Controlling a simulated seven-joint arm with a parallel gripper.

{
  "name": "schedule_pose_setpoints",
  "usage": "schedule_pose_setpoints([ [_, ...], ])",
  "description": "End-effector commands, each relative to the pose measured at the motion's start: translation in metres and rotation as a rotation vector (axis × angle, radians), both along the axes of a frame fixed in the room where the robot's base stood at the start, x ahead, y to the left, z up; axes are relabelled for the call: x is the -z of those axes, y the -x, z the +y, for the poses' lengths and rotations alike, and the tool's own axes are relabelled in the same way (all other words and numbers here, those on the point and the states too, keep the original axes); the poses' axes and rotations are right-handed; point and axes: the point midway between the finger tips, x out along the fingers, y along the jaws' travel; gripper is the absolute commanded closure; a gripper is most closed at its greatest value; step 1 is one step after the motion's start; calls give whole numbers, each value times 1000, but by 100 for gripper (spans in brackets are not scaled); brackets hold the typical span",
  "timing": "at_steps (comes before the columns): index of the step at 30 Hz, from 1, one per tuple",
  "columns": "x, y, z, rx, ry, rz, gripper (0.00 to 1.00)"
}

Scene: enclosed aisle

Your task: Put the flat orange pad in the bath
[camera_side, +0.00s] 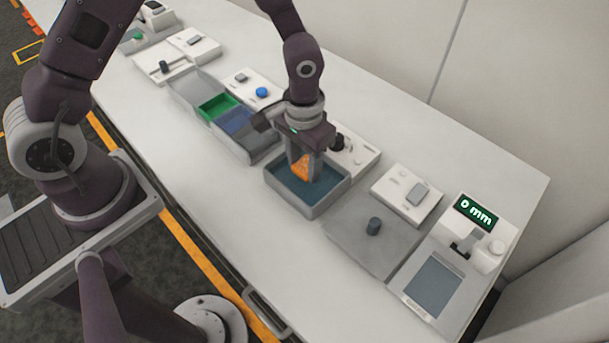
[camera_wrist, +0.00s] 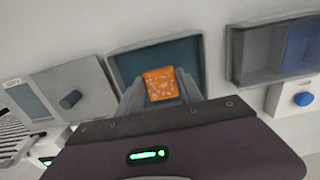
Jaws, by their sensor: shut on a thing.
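The flat orange pad (camera_side: 301,168) is between the fingers of my gripper (camera_side: 304,164), over the bath. The bath is a grey-rimmed box (camera_side: 310,209) with a dark blue inside. In the wrist view the pad (camera_wrist: 160,83) looks orange with pale specks, and the fingers of my gripper (camera_wrist: 160,92) are shut on it. The bath (camera_wrist: 117,63) lies behind and around the pad in that view. I cannot tell whether the pad touches the liquid or floor of the bath.
The table's front strip is clear.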

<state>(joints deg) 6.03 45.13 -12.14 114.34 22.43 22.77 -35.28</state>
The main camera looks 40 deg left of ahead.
Motion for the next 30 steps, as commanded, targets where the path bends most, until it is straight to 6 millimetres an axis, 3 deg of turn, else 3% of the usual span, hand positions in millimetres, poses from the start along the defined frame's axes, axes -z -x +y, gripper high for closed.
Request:
schedule_pose_setpoints([
  [6, 39, 0, 0, -3, 0, 1, 97],
  [17, 46, -1, 1, -5, 0, 0, 97],
  [18, 46, -1, 1, -5, 0, -1, 55],
  [21, 46, -1, 1, -5, 0, -1, 36],
  [30, 45, -1, 1, -5, 0, -1, 35],
])
